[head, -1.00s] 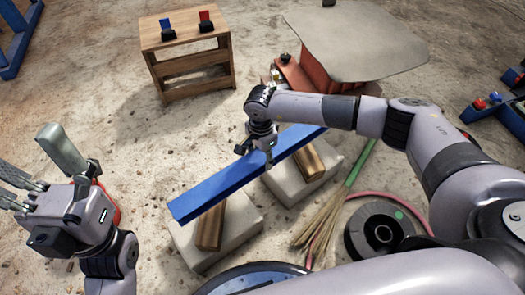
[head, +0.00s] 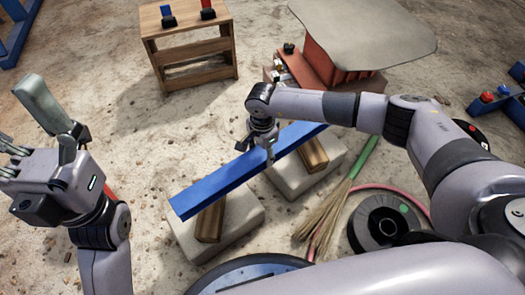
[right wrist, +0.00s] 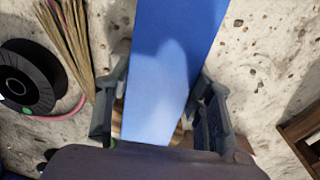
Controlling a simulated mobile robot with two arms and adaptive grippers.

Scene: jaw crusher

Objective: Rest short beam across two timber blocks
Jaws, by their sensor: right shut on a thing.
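The short blue beam (head: 222,184) spans above two timber blocks, the near block (head: 209,222) and the far block (head: 314,154). Each timber block sits on a pale stone block. The beam looks level over them; whether it touches both is hard to tell. My right gripper (head: 259,146) is shut on the beam around its middle, from above. In the right wrist view the beam (right wrist: 172,60) runs between its two fingers. My left gripper (head: 45,135) is off to the left, fingers spread, empty and away from the beam.
A wooden stand (head: 188,50) with blue and red clips is at the back. A red block under a grey sheet (head: 370,28) stands behind my right arm. A broom (head: 328,218) and a black reel (head: 384,228) lie right of the stone blocks.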

